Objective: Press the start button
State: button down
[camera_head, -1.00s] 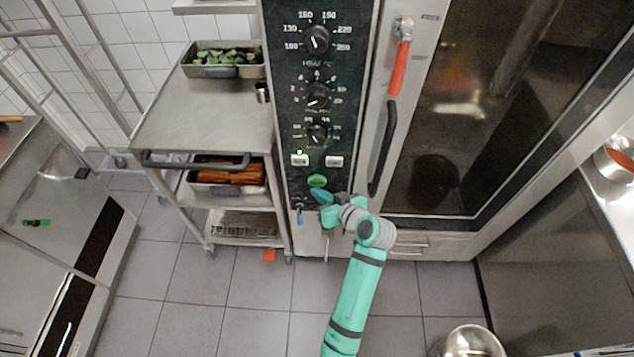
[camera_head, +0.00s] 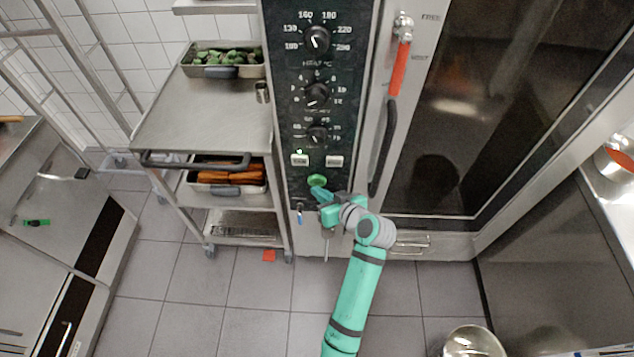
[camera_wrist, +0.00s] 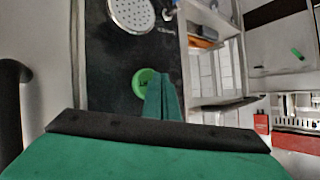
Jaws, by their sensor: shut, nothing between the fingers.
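The green round start button (camera_head: 317,180) sits low on the dark control panel (camera_head: 299,122) of the oven, below two small white buttons. In the wrist view the green button (camera_wrist: 146,84) shows beside my fingertips, partly overlapped by them. My gripper (camera_head: 318,191) is shut and empty, with its tips pointing at the panel just below the green button. In the wrist view the shut teal fingers of my gripper (camera_wrist: 162,82) lie at the button's right side. I cannot tell whether the tips touch the button or the panel.
The oven door handle (camera_head: 384,148) stands out right of the panel. A trolley (camera_head: 210,115) with trays is on the left. A metal bowl (camera_head: 471,343) is on the floor at the lower right.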

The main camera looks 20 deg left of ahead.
jog(key=shift+w, duration=0.3)
jog(key=shift+w+a, duration=0.2)
jog(key=shift+w, duration=0.15)
dwell(0.8)
jog(key=shift+s, duration=0.1)
jog(key=shift+s+d, duration=0.25)
jog(key=shift+s, duration=0.45)
jog(key=s, duration=0.2)
jog(key=s+d, duration=0.1)
jog(key=s, duration=0.1)
jog(key=shift+s+d, duration=0.2)
jog(key=shift+s, duration=0.2)
dwell(0.9)
